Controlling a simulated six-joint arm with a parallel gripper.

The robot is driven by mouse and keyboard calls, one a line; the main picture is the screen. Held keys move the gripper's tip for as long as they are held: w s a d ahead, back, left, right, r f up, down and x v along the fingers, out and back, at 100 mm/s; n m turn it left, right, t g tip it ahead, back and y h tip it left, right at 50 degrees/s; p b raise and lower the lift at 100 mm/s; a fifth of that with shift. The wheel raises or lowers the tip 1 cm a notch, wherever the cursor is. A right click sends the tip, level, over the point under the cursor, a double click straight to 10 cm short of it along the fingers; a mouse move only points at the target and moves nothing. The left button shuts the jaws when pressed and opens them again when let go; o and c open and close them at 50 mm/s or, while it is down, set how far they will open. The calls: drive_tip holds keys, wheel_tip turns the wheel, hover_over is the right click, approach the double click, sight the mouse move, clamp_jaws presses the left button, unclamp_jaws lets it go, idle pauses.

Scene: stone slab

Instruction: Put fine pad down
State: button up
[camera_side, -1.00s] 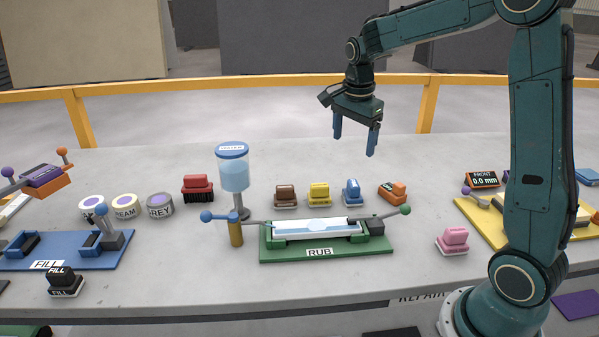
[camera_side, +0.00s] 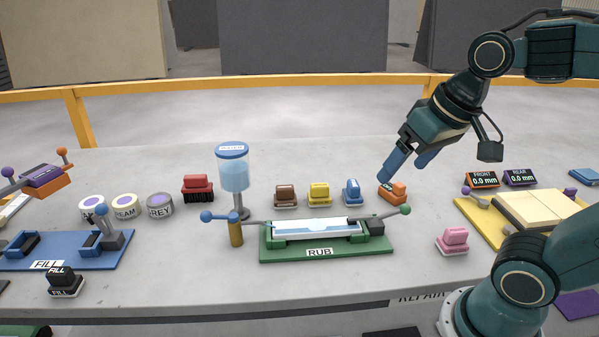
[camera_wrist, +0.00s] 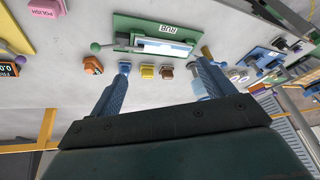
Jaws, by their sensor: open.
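Several small handled pads stand in a row on the slab: brown (camera_side: 285,196), yellow (camera_side: 319,194), blue (camera_side: 352,191) and orange (camera_side: 392,192). The orange pad is turned at an angle to the others. Their labels are too small to read, so I cannot tell which is the fine pad. My gripper (camera_side: 403,170) is open, empty and tilted, with its fingertips above and behind the orange pad in the side view. In the wrist view the open fingers (camera_wrist: 164,66) have nothing between them close up; the orange pad (camera_wrist: 93,65) lies left of them.
The green RUB fixture (camera_side: 320,253) holds a pale piece in front of the row. A pink pad (camera_side: 453,240) sits right. The yellow fixture (camera_side: 475,220) is further right. Bare slab lies behind the row.

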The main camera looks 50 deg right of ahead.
drive_tip(key=shift+s+a+f+n+t, duration=0.1)
drive_tip(key=shift+s+a+f+n, duration=0.15)
drive_tip(key=shift+s+n, duration=0.35)
drive_tip(key=shift+s+a+f+n+t, duration=0.1)
drive_tip(key=shift+s+a+f+n, duration=0.15)
drive_tip(key=shift+s+n, duration=0.25)
drive_tip(key=shift+s+a+f+n+t, duration=0.15)
drive_tip(key=shift+s+a+n, duration=0.1)
drive_tip(key=shift+s+n, duration=0.35)
drive_tip(key=shift+c, duration=0.4)
